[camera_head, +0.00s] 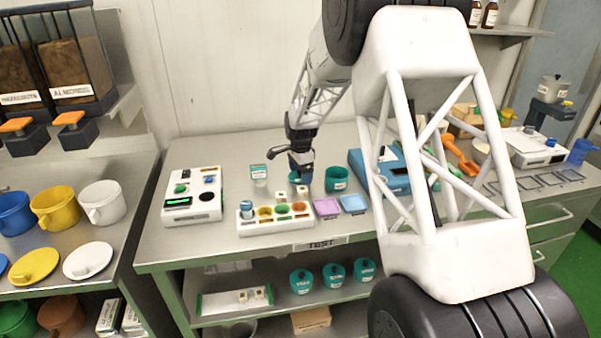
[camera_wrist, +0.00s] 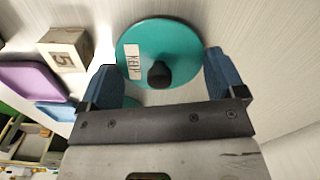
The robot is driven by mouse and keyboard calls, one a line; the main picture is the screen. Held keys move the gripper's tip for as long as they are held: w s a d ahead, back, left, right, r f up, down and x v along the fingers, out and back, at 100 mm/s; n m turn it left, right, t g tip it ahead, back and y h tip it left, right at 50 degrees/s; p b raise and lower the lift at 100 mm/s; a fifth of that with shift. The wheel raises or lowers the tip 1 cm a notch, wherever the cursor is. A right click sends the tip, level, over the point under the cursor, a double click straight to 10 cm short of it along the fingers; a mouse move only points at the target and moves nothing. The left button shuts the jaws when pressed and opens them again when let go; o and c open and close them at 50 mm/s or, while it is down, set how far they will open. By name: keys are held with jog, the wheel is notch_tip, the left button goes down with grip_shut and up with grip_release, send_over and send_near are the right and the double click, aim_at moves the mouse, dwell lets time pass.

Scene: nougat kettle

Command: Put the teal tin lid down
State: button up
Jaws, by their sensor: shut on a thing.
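In the head view my gripper (camera_head: 300,172) is low over the middle bench, and only a sliver of the lid (camera_head: 292,176) shows beside the fingers. I cannot tell whether the lid touches the bench. An open teal tin (camera_head: 337,179) stands just right of my gripper.
Small pale blocks (camera_head: 281,193) stand in front of my gripper. A teal-labelled box (camera_head: 259,173) is to the left. Bare bench (camera_head: 235,160) lies at the back left.

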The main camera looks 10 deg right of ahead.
jog(key=shift+f, duration=0.1)
jog(key=o, duration=0.6)
notch_tip(320, 180, up, 12)
jog(key=shift+r, duration=0.1)
dwell(0.7)
dwell(0.4)
jog(key=shift+s+r, duration=0.1)
